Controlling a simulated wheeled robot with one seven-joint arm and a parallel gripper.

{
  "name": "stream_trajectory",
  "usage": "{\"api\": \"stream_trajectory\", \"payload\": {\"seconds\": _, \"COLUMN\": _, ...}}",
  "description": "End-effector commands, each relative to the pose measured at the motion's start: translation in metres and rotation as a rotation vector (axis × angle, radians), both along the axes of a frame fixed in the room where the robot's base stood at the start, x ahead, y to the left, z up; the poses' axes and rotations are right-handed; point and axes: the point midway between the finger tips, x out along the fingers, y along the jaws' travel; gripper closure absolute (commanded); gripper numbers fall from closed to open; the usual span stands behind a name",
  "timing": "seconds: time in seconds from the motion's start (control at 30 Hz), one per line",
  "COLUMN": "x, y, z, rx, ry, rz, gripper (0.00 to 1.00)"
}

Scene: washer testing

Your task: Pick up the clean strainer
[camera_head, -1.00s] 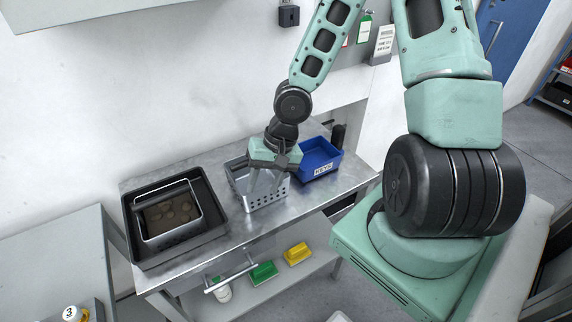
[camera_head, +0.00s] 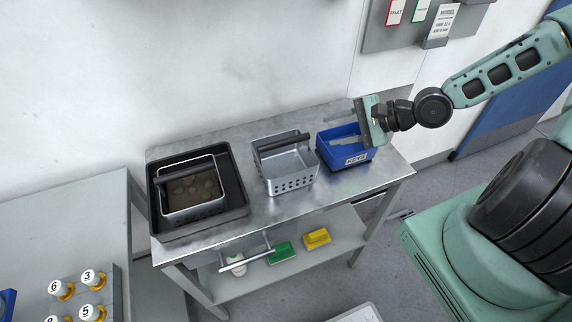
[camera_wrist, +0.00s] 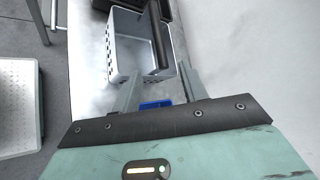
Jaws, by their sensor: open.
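The clean strainer (camera_head: 290,178) is a silver perforated basket with a dark handle bar, standing empty on the steel table between the black tray and the blue bin. In the wrist view the strainer (camera_wrist: 128,58) lies beyond my fingers, with its dark handle to the right. My gripper (camera_head: 336,128) is open and empty, turned sideways above the blue bin, to the right of the strainer and apart from it. Both fingers show in the wrist view (camera_wrist: 160,84). A second strainer (camera_head: 190,213) with brown, dirty-looking contents sits in the black tray at left.
The blue KEYS bin (camera_head: 345,158) stands right of the strainer, below my gripper. The black tray (camera_head: 241,200) stands left. Green (camera_head: 281,252) and yellow (camera_head: 317,238) items lie on the lower shelf. The steel table (camera_head: 300,208) is bare at its front.

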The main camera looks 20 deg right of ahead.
Motion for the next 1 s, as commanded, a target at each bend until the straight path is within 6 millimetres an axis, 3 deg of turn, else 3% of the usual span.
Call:
{"api": "stream_trajectory", "payload": {"seconds": 0.53, "x": 0.037, "y": 0.054, "z": -0.036, "rx": -0.003, "ry": 0.001, "rz": 0.002, "gripper": 0.57}}
{"api": "stream_trajectory", "payload": {"seconds": 0.77, "x": 0.042, "y": 0.061, "z": -0.041, "rx": -0.004, "ry": 0.0, "rz": 0.0, "gripper": 0.57}}
{"api": "stream_trajectory", "payload": {"seconds": 1.0, "x": 0.05, "y": 0.084, "z": -0.048, "rx": -0.003, "ry": 0.001, "rz": 0.004, "gripper": 0.57}}
